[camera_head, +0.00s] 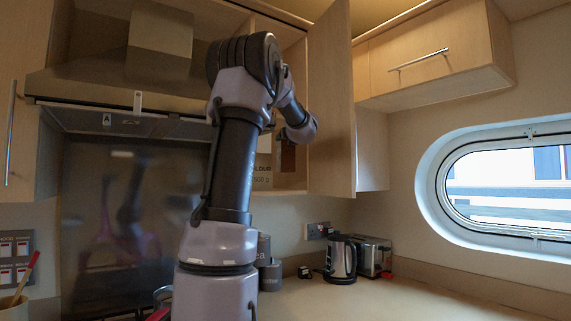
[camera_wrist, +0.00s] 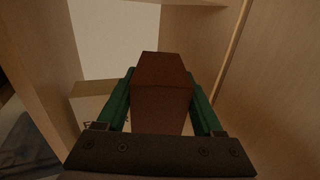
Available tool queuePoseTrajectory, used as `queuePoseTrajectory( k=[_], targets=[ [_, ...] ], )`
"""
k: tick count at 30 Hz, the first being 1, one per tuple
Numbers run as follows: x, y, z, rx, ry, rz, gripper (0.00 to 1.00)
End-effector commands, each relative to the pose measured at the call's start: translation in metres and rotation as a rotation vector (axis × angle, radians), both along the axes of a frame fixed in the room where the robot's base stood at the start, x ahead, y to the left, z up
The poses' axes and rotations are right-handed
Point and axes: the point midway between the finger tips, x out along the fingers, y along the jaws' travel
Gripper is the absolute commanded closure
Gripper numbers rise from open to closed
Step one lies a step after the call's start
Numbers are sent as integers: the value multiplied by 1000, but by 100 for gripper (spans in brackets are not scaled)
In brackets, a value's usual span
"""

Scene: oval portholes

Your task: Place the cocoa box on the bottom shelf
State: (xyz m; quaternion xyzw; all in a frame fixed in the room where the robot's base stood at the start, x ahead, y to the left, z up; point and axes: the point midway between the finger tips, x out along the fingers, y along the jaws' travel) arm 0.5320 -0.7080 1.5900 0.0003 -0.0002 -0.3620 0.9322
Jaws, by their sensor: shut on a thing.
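The cocoa box is a dark brown block (camera_wrist: 161,95) between the green fingers of my gripper (camera_wrist: 161,78) in the wrist view. My gripper is shut on it. In the head view the brown box (camera_head: 288,158) hangs below my wrist, in the opening of the tall wall cupboard, above its bottom shelf (camera_head: 291,188). A gap shows under the box there. The arm hides the left part of the cupboard.
A pale flour box (camera_head: 262,172) stands on the bottom shelf, left of the held box; it also shows in the wrist view (camera_wrist: 88,104). The open cupboard door (camera_head: 331,100) stands close on the right. A kettle (camera_head: 341,259) and toaster (camera_head: 372,255) stand on the counter below.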

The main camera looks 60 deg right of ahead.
Motion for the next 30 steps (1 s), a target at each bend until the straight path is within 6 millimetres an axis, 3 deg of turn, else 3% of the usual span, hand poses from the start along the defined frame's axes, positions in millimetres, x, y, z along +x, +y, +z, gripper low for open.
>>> queuePoseTrajectory(
  k=[6, 16, 30],
  targets=[
    [32, -45, 0, -1, -1, 0, 100],
    [64, -88, 0, -1, -1, 0, 100],
    [62, -85, -49, 3, -1, 0, 100]
  ],
)
